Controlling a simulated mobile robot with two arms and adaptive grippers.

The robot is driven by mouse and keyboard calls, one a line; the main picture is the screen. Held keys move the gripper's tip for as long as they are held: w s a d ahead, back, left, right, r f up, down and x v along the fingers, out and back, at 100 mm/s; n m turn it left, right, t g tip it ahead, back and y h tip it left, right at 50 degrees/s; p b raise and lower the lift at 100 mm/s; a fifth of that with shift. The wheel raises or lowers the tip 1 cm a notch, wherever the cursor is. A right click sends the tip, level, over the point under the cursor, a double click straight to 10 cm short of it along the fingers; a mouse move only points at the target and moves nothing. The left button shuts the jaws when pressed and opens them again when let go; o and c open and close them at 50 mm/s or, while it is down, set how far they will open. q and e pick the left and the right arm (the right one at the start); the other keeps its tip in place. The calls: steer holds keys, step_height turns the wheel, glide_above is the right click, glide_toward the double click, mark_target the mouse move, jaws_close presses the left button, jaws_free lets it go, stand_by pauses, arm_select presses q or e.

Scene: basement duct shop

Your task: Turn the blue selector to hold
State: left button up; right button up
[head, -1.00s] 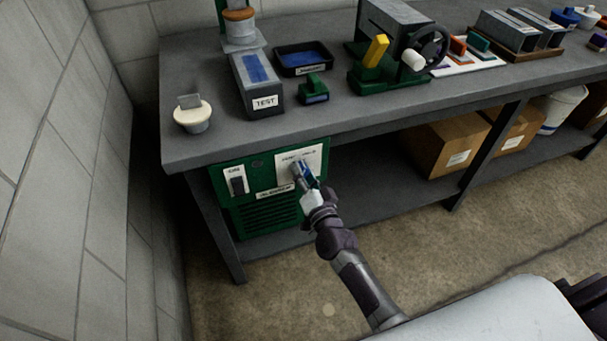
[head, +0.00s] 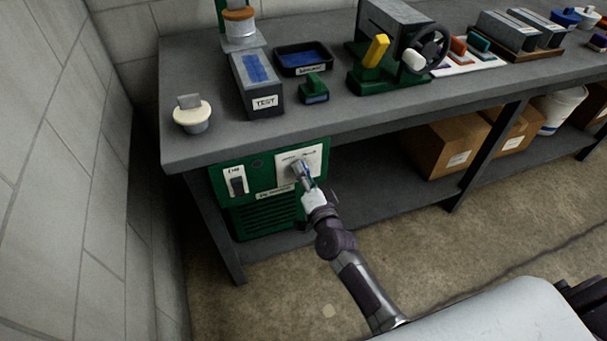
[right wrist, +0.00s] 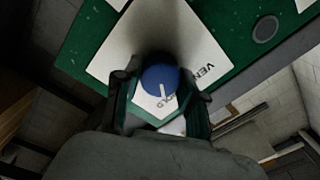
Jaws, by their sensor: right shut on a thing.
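The blue selector (right wrist: 160,82) is a round knob with a white pointer line, on a white label plate (right wrist: 115,55) of a green panel. In the head view the plate (head: 312,155) is on the green box (head: 262,222) under the bench, and the knob is mostly hidden by my gripper. My right gripper (head: 299,168) is shut on the knob; in the right wrist view its fingers (right wrist: 160,100) stand on both sides of it. The lettering on the plate is partly covered, and I cannot read clearly which mark the line points at. My left gripper is not in view.
A switch (head: 236,182) sits left of the plate on the same box. The bench top (head: 200,148) overhangs the box closely. Cardboard boxes (head: 445,150) stand on the shelf to the right. A block wall (head: 60,150) is close on the left.

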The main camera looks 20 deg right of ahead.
steer(key=o, duration=1.1)
steer(key=shift+o, duration=0.2)
steer(key=s, duration=1.2)
steer(key=shift+d+f, duration=0.15)
steer(key=shift+d, duration=0.1)
steer(key=s+f+n+g+p, duration=0.1)
steer(key=s+f+n+g, duration=0.25)
steer(key=f, duration=0.55)
steer(key=s+f+n+g+y+p, duration=0.1)
steer(key=s+f+n+g, duration=0.1)
steer(key=s+f, duration=0.5)
steer(key=s+f+n+g+p, duration=0.1)
steer(key=s+f+n+g, duration=0.15)
steer(key=f, duration=0.85)
steer(key=s+d+f+n+g, duration=0.2)
steer(key=s+f+g, duration=0.1)
steer(key=s, duration=0.5)
steer(key=s+d+f+n+g+h+p, duration=0.1)
steer(key=s+d+f+n+g, duration=0.1)
steer(key=s+f, duration=0.4)
steer(key=s+d+f+n+g, duration=0.1)
steer(key=s+f+g, duration=0.3)
steer(key=s, duration=0.8)
steer(key=shift+d+f+n+h, duration=0.3)
steer(key=shift+d+f+n, duration=0.1)
steer(key=shift+n, duration=0.3)
